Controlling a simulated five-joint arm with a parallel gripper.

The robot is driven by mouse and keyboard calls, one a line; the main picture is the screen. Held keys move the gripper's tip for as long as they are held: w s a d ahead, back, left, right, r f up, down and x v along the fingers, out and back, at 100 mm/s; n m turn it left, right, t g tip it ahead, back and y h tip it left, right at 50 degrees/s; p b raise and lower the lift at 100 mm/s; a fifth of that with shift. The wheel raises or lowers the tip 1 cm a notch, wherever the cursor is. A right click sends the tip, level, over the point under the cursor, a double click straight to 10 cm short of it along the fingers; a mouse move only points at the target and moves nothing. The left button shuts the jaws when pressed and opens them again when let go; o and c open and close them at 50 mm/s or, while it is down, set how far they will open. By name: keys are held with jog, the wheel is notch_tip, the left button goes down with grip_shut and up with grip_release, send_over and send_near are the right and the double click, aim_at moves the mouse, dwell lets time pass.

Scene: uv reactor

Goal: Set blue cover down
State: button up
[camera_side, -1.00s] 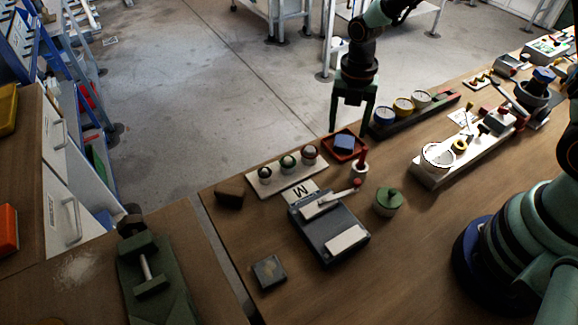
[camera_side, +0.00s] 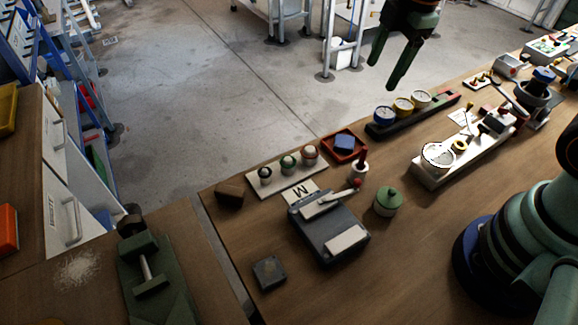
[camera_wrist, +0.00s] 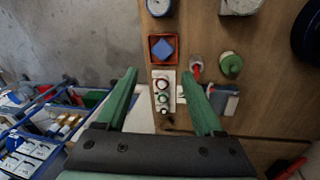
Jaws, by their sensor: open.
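The blue cover (camera_side: 344,143) lies in a shallow red-orange tray (camera_side: 333,154) near the far edge of the wooden bench. In the wrist view the blue cover (camera_wrist: 162,47) sits turned like a diamond inside the square red tray (camera_wrist: 151,60). My gripper (camera_side: 382,75) is high above the bench's far side, up and to the right of the tray in the side view. Its two green fingers are apart with nothing between them. In the wrist view my gripper (camera_wrist: 166,85) also shows open and empty.
A pale board with several small knobs (camera_side: 288,165) and a dark grey device with a lever (camera_side: 328,230) stand near the tray. A green lidded pot (camera_side: 388,202) and a white cup with a red handle (camera_side: 360,170) are close by. A gauge rack (camera_side: 412,112) stands to the right.

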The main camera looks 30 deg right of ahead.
jog(key=s+d+r+m+t, duration=0.3)
jog(key=s+m, duration=0.3)
jog(key=m, duration=1)
jog(key=shift+v, duration=0.9)
jog(key=shift+d+r, duration=0.1)
jog(key=shift+d, duration=0.1)
